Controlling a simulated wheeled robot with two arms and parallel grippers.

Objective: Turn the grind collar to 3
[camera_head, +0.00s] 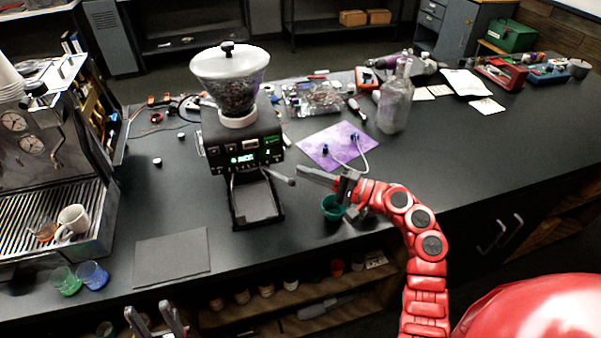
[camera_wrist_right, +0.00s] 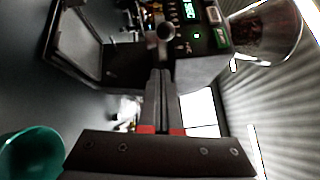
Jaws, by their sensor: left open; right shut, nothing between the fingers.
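The grinder (camera_head: 243,148) is a dark box with a lit green display, standing upright on the counter. A clear hopper of dark beans (camera_head: 232,88) with a white lid sits on top. The pale grind collar (camera_head: 237,120) rings the hopper's base; its marks are too small to read. My right gripper (camera_head: 303,171) is shut and empty, to the right of the grinder's front and below the collar, apart from it. In the right wrist view its fingers (camera_wrist_right: 160,72) point towards the grinder (camera_wrist_right: 200,65). My left gripper (camera_head: 154,312) is open and empty at the bottom edge, far from the grinder.
A grey lever with a knob (camera_head: 291,182) juts from the grinder near my right fingers. A teal cup (camera_head: 333,207) stands below my right gripper. An espresso machine (camera_head: 45,150) is at left. A glass bottle (camera_head: 395,107) and purple mat (camera_head: 318,149) lie behind. Counter between machine and grinder is mostly clear.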

